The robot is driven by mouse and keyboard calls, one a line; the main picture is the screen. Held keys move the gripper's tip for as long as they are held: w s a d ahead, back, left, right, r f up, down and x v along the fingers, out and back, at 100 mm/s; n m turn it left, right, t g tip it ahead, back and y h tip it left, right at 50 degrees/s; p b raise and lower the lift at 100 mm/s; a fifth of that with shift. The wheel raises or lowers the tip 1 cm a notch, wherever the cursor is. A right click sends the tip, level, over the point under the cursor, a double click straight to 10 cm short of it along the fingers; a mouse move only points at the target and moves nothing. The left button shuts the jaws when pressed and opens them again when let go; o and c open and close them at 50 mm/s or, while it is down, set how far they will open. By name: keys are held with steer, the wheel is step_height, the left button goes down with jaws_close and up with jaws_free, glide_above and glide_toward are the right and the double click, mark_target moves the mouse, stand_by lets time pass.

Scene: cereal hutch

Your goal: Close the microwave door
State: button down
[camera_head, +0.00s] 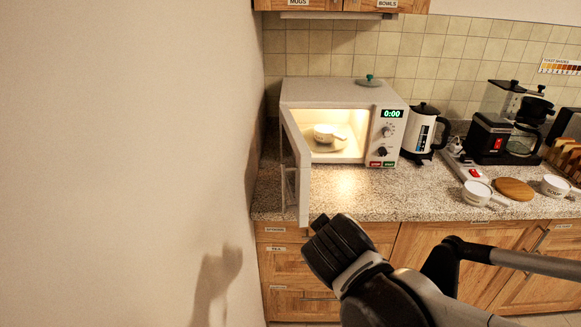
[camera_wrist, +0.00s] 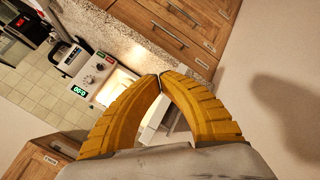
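The white microwave (camera_head: 330,92) stands on the counter with its door (camera_head: 303,178) swung wide open on the left side, pointing toward me. Its lit inside holds a small white bowl with a handle (camera_head: 325,133). My gripper (camera_head: 320,222) is in front of the counter, just right of and below the door's free edge in the head view; I cannot tell whether they touch. In the wrist view my gripper's yellow fingers (camera_wrist: 161,76) meet at the tips with nothing seen between them. The microwave (camera_wrist: 92,77) and part of its door (camera_wrist: 158,122) show beyond the fingers.
A bare wall (camera_head: 130,160) rises close to the left of the open door. A kettle (camera_head: 424,130) and a coffee maker (camera_head: 495,138) stand right of the microwave. White cups (camera_head: 477,193) and a round wooden board (camera_head: 514,189) lie farther right. The counter (camera_head: 360,195) before the microwave is clear.

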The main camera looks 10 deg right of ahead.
steer(key=w+a+r+n+t+h, duration=0.1)
steer(key=w+a+r+n+t, duration=0.25)
steer(key=a+n, duration=0.2)
steer(key=w+a+r+n+t, duration=0.3)
steer(key=w+a+n+t, duration=0.15)
steer(key=a, duration=0.25)
steer(key=w+d+b, duration=0.4)
steer(key=w+d, duration=0.3)
steer(key=w, duration=0.2)
steer(key=shift+w+d+f, duration=0.2)
steer(key=shift+w, duration=0.1)
